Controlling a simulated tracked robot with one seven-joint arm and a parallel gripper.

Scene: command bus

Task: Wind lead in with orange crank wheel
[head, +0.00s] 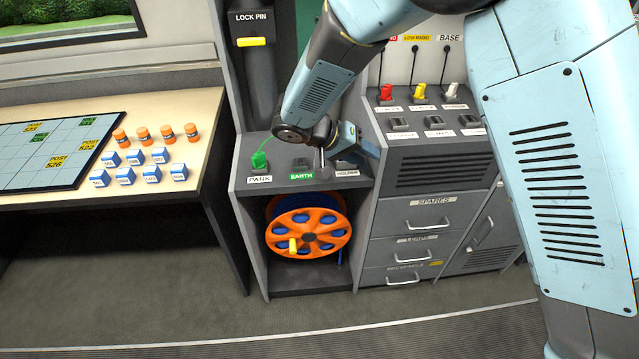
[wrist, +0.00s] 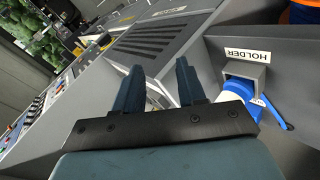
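The orange crank wheel (head: 326,216) stands in the open lower bay of the grey cabinet, with a yellow handle (head: 292,245) at its lower left. Blue lead (head: 307,202) shows on the reel behind it, and a short length hangs at its right. My gripper (head: 366,147) is above the wheel, over the right end of the cabinet's ledge. In the wrist view my gripper's two fingers (wrist: 158,84) are apart with nothing between them. A blue and white plug (wrist: 236,90) sits at the socket labelled HOLDER, right of the fingers. The wheel is mostly outside the wrist view.
The ledge carries a green plug (head: 259,160) at PARK and an EARTH socket (head: 301,165). Drawers (head: 415,217) stand right of the bay. A table (head: 205,150) with blue blocks and orange cylinders is at the left. The floor (head: 180,280) in front is clear.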

